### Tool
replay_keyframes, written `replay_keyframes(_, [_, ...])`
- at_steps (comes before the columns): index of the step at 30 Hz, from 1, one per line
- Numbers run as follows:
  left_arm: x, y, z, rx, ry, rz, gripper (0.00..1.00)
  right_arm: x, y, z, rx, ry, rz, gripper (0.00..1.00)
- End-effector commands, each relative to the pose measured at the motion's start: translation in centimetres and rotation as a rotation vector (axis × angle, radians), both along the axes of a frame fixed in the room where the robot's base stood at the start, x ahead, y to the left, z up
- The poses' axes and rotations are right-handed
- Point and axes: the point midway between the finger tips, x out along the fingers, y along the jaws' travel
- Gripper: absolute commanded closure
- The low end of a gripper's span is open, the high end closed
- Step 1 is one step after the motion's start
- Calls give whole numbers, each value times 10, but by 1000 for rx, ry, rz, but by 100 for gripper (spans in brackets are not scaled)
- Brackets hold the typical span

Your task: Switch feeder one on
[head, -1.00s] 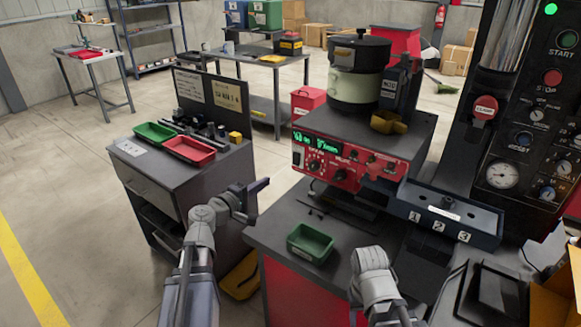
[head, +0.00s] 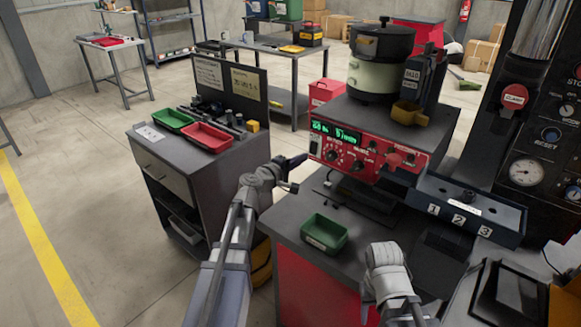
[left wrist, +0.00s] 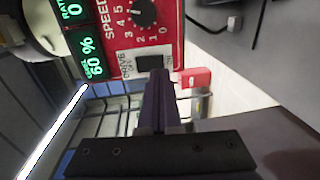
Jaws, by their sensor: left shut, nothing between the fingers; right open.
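Feeder one's red control panel (head: 370,150) carries a lit green display and several knobs, below the round bowl feeder (head: 376,82). At the panel's left end is a small rocker switch (head: 316,146). In the left wrist view this switch (left wrist: 150,62) is dark, with DRIVE OFF and ON printed beside it. My left gripper (head: 303,159) is shut and empty, its tips close to the switch. In the left wrist view its fingers (left wrist: 159,88) partly overlap the switch's lower edge; I cannot tell whether they touch. Only my right arm's grey links show; its gripper is out of sight.
A green bin (head: 324,233) stands on the bench below the panel. A dark tray marked 1, 2, 3 (head: 470,209) lies to the right. A cabinet with a red bin (head: 206,137) and a green bin (head: 172,120) stands left. A black press stands far right.

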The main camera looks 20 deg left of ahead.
Motion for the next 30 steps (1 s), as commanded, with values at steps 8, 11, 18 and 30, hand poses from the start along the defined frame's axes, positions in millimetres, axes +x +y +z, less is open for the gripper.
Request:
replay_keyframes(8, [28,-10,-4,1,0,-1,100,0,0,-4,0,0,0,50])
replay_keyframes(11, [30,-11,-4,1,0,0,100,0,0,-4,0,0,0,50])
replay_keyframes(18, [30,-11,-4,1,0,0,100,0,0,-4,0,0,0,50])
replay_keyframes(30, [35,-13,-6,1,0,0,100,0,0,-6,0,0,0,50])
